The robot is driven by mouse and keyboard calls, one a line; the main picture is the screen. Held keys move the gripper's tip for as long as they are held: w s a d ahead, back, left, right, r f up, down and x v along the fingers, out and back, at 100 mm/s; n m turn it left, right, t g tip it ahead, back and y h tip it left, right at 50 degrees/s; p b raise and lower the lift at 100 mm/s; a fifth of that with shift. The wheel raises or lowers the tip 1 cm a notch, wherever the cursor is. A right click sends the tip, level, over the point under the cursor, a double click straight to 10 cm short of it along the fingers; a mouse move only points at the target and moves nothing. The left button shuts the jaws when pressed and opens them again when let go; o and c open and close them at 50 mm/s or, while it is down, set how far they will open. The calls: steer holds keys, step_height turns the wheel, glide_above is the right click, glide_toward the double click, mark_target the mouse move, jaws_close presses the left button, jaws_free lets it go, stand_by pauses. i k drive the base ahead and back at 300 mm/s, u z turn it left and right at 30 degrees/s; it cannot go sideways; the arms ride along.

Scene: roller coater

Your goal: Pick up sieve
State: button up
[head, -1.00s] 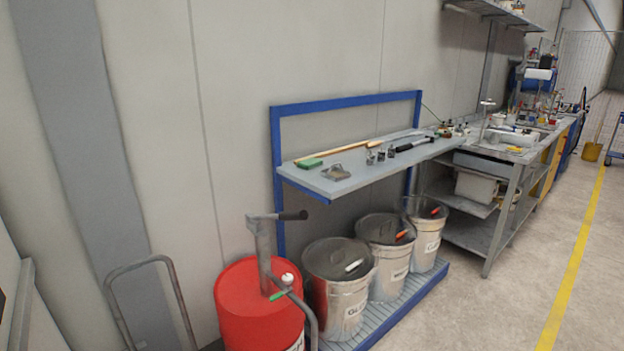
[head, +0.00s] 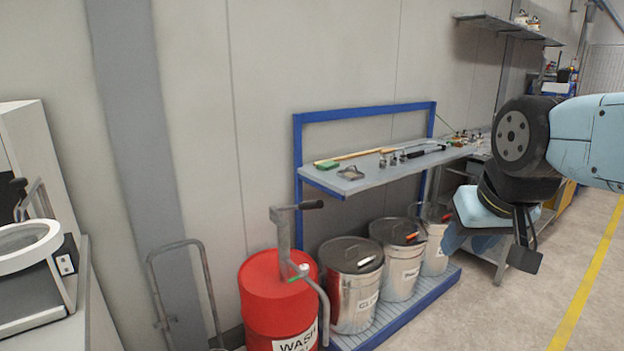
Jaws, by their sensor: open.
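I cannot pick out a sieve with certainty. A round white rim (head: 30,245) stands on a dark-and-grey device at the left edge, cut off by the picture; I cannot tell what it is. My gripper (head: 492,248) hangs at the right, in front of the rack's right end and the bench. It is open and empty, well apart from the rim and nearer to me than the shelf.
A red drum (head: 275,305) with a hand pump stands left of the rack. Several metal pails (head: 352,290) stand on the rack's lower deck. A metal tube-frame cart (head: 180,290) is by the wall. The floor (head: 520,310) at the right is clear.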

mark_target(349, 174)
steer(key=u, duration=0.15)
steer(key=i, duration=1)
steer(key=z, duration=0.05)
